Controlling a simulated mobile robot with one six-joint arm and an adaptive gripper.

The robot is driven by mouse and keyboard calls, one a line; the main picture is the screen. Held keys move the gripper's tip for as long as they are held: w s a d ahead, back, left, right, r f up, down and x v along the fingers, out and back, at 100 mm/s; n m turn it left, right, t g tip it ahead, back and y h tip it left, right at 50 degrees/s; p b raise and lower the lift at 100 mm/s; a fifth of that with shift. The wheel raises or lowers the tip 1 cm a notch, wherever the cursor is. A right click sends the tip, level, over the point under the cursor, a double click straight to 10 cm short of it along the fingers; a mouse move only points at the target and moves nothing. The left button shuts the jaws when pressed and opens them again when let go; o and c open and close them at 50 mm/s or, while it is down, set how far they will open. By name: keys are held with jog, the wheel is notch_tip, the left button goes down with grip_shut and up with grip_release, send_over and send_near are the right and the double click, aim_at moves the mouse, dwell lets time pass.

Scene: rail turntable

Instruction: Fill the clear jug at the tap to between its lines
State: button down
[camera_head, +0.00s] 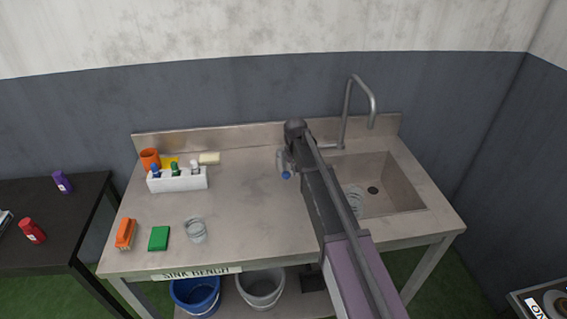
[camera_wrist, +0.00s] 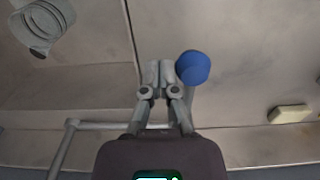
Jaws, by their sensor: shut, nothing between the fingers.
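A clear jug (camera_head: 356,198) stands in the sink, under the tap side and partly hidden by my arm. It also shows at the upper left of the wrist view (camera_wrist: 40,24), with ring-like lines; I cannot tell whether it holds water. The grey tap (camera_head: 347,108) rises behind the sink, its spout bending over the basin. A blue knob (camera_wrist: 193,67) on a grey stem stands at the back of the bench, left of the sink; it shows in the head view (camera_head: 286,176). My gripper (camera_wrist: 159,72) is shut and empty, right beside the knob.
A second clear vessel (camera_head: 195,231) stands on the bench front, near a green sponge (camera_head: 158,238) and an orange brush (camera_head: 125,233). A white caddy with bottles (camera_head: 178,180) and a pale sponge (camera_head: 209,158) are at the back left. The bench middle is clear.

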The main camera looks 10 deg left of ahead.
jog(key=shift+s+a, duration=0.15)
jog(key=shift+a, duration=0.4)
jog(key=shift+s+a, duration=0.15)
jog(key=shift+a, duration=0.4)
jog(key=shift+d, duration=0.1)
jog(key=shift+w+d, duration=0.1)
jog(key=shift+d, duration=0.25)
jog(key=shift+r, duration=0.1)
dwell(0.3)
notch_tip(320, 180, up, 5)
jog(key=p, duration=0.5)
jog(key=shift+r+p, duration=0.2)
jog(key=shift+p, duration=0.1)
